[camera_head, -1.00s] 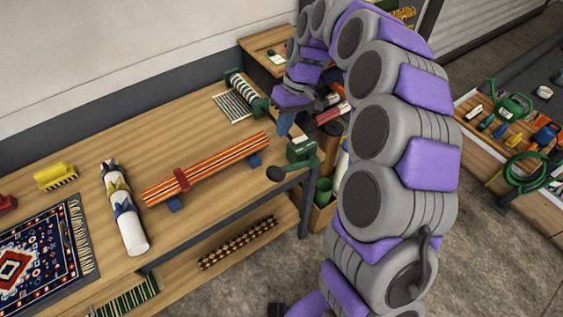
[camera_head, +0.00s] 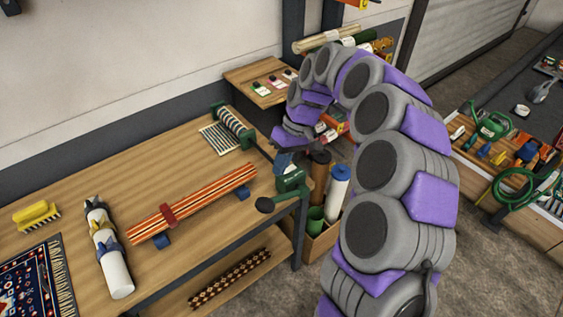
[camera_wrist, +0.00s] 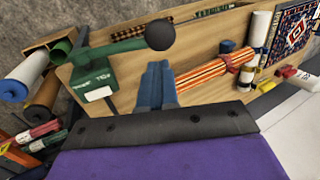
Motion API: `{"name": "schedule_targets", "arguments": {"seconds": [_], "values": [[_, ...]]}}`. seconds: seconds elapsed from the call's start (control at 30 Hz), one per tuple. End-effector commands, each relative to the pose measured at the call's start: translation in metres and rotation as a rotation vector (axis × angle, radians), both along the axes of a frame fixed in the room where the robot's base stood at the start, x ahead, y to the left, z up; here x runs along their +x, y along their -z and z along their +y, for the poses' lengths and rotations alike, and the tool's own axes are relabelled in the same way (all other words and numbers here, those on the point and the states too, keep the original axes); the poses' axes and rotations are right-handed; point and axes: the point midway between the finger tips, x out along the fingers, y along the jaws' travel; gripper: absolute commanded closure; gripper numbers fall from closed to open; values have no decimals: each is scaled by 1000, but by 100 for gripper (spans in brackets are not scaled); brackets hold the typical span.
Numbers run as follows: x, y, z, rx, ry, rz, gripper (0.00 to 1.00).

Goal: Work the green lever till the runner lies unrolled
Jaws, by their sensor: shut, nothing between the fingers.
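The green lever (camera_head: 285,198) juts from a green box (camera_head: 290,179) at the table's right corner and ends in a black knob (camera_head: 265,205). In the wrist view the lever (camera_wrist: 112,48) runs across the top, with its knob (camera_wrist: 160,34) just beyond my fingertips. My gripper (camera_wrist: 157,66) is shut and empty, with blue fingers beside the green box. In the head view my gripper (camera_head: 287,158) is just above and behind the box. The black-and-white striped runner (camera_head: 219,138) lies partly flat, the rest rolled between green supports at the table's back. Whether the fingers touch the lever cannot be told.
An orange striped roll (camera_head: 195,203) on blue blocks, a white roll (camera_head: 115,272), a yellow brush (camera_head: 36,215) and a patterned rug (camera_head: 38,282) lie on the table (camera_head: 90,188). A bin (camera_head: 318,244) with upright rolls stands right of the table.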

Motion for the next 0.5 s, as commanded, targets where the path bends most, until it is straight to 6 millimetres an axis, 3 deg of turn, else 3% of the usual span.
{"name": "schedule_targets", "arguments": {"seconds": [0.3,0.5], "values": [[-16,60,22,-1,-4,4,100],[-20,82,30,0,-1,0,100]]}}
